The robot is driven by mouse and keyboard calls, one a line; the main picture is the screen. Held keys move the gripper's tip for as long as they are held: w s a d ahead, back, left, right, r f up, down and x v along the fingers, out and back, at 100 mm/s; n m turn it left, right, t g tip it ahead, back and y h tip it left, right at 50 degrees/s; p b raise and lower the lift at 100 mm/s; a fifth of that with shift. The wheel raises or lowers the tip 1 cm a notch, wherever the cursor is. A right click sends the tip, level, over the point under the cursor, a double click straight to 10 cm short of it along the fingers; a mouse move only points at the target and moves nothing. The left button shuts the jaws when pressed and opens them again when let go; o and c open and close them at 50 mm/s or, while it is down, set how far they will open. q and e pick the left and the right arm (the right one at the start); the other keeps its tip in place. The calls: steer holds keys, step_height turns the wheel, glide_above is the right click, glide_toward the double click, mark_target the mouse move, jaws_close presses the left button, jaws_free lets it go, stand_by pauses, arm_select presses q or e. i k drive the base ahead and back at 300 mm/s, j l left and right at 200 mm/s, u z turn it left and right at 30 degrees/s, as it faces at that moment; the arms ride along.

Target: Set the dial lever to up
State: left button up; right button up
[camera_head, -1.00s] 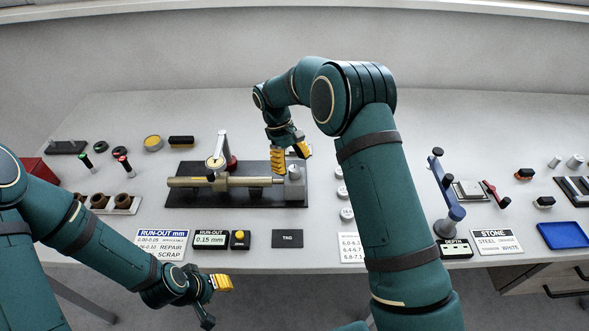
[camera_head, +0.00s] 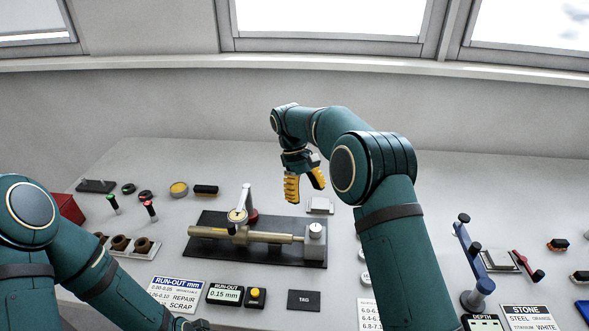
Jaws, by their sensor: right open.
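The run-out fixture is a dark base plate (camera_head: 215,248) with a brass-coloured shaft (camera_head: 255,236) lying across it and a grey block (camera_head: 315,232) at its right end. The dial gauge (camera_head: 237,216) sits over the shaft, with a pale lever-like arm (camera_head: 246,197) standing nearly upright beside it and a red part (camera_head: 252,215) at its foot. My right gripper (camera_head: 307,188) is open and empty, yellow fingers pointing down, above and behind the fixture's right end, apart from the dial. My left gripper (camera_head: 193,325) is mostly cut off at the bottom edge.
A run-out display (camera_head: 225,294) reading 0.15 mm, a yellow button box (camera_head: 255,297) and a TAG plate (camera_head: 304,300) lie in front of the fixture. A blue stand (camera_head: 473,260) is at right.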

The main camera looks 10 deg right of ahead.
mark_target(237, 217)
steer(key=k, duration=1)
